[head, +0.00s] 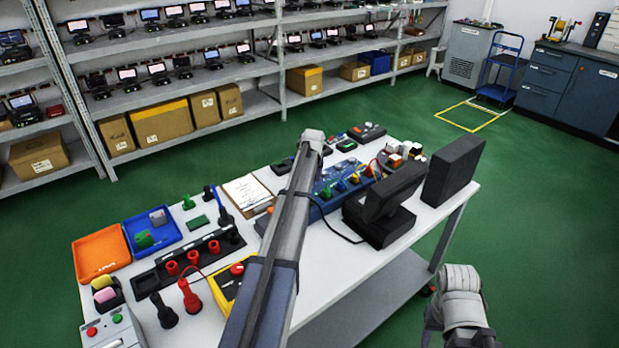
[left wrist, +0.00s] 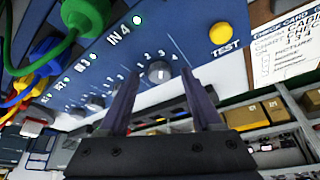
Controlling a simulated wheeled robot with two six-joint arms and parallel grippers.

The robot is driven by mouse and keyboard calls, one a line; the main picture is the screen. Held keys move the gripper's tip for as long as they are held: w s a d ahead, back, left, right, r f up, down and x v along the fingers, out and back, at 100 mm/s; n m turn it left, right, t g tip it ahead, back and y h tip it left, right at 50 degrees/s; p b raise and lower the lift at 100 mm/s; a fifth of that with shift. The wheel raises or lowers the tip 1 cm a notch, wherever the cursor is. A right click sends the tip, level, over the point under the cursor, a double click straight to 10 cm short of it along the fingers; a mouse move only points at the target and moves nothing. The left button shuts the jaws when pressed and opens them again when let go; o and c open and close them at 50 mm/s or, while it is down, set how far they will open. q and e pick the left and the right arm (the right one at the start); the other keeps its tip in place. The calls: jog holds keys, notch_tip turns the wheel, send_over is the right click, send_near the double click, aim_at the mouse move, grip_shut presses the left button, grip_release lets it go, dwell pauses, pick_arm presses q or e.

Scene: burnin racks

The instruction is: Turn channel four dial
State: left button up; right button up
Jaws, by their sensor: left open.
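The channel four dial (left wrist: 158,72) is a small dark grey knob on a blue panel (left wrist: 165,30), beside the label IN 4, with printed numbers around it. My left gripper (left wrist: 162,76) is open, with one finger on each side of the dial in the picture. I cannot tell whether the fingers touch it. In the head view the blue unit (head: 328,204) lies on the white bench, partly covered by my left arm, which hides the gripper and dial. My right arm shows at lower right, its gripper out of view.
A green plug (left wrist: 82,17) and a yellow TEST button (left wrist: 220,33) sit near the dial. More dials run along the panel. On the bench (head: 335,262) are a black monitor (head: 388,195), an orange tray (head: 101,253) and a clipboard (head: 247,191). Open green floor lies right.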

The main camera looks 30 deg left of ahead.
pick_arm(q)
jog(key=p+v, duration=0.6)
jog(key=v, duration=0.1)
jog(key=shift+r+p, duration=0.25)
jog(key=shift+p, duration=0.15)
jog(key=shift+s+d, duration=0.1)
jog(key=shift+d, duration=0.05)
jog(key=s+d+m+g, duration=0.2)
jog(key=s+d+m, duration=0.3)
jog(key=s+d, duration=1.2)
jog(key=s+d+f+m+g+h, duration=0.1)
jog(key=s+d+m, duration=0.5)
jog(key=s+d, duration=1.2)
jog(key=d+g, duration=0.1)
jog(key=d, duration=0.5)
jog(key=shift+f, duration=0.3)
